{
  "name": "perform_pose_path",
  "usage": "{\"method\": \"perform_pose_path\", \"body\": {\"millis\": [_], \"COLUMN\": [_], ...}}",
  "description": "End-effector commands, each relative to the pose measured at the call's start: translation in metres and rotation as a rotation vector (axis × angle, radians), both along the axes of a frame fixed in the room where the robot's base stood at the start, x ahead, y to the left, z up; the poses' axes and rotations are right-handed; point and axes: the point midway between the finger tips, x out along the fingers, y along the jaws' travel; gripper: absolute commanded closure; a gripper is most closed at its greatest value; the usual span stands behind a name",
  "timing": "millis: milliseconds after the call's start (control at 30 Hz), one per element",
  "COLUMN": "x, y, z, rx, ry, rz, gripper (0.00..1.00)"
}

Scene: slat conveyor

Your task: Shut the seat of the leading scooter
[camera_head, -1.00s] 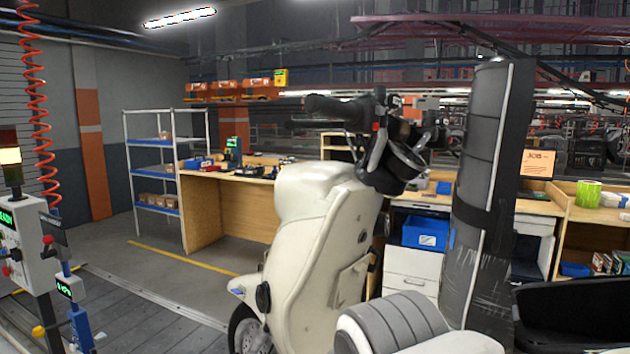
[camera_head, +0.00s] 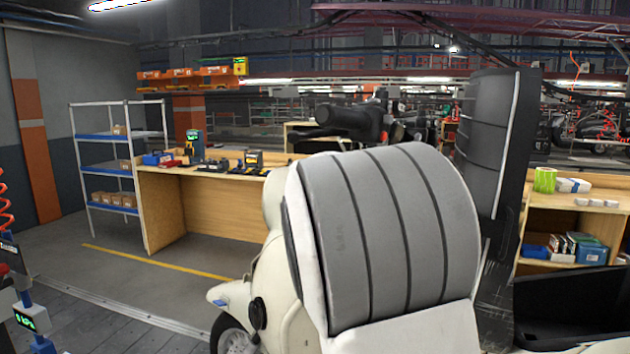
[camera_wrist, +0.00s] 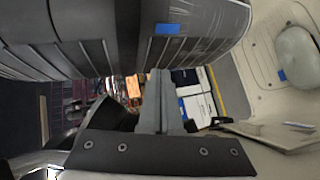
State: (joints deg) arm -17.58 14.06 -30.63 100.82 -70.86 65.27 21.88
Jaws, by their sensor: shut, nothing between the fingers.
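The white scooter (camera_head: 235,294) stands side-on in the head view, largely hidden by my raised arm. Its dark ribbed seat (camera_head: 495,140) stands nearly upright, open, right of my arm. A black open tub (camera_head: 580,300) shows at the lower right, below the seat. In the wrist view the ribbed, plastic-wrapped seat (camera_wrist: 195,30) spans the top, with a blue patch on it. My gripper (camera_wrist: 155,78) is shut and empty, its fingertips close to the seat's lower edge there; I cannot tell whether they touch. My gripper is hidden in the head view.
A wooden workbench (camera_head: 205,205) with tools and a blue-shelved rack (camera_head: 105,165) stand behind on the left. Another wooden bench (camera_head: 575,215) with boxes is behind on the right. The floor before the left workbench is clear.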

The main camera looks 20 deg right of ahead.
Motion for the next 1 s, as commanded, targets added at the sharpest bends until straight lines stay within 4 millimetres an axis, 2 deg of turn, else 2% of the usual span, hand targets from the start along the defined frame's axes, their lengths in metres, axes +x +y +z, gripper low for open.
{"method": "perform_pose_path", "body": {"millis": [100,200,367,467,567,933,1000], "x": [0.026,0.04,0.05,0.051,0.052,0.058,0.049], "y": [-0.004,-0.005,-0.006,-0.015,-0.031,-0.109,-0.116], "z": [0.025,0.04,0.051,0.052,0.052,0.049,0.049], "rx": [-0.153,-0.241,-0.305,-0.31,-0.308,-0.307,-0.305], "ry": [0.019,0.026,0.029,0.029,0.031,0.033,0.03], "rz": [0.008,0.015,0.02,0.02,0.019,0.018,0.019], "gripper": [1.0,1.0,1.0,1.0,1.0,1.0,1.0]}}
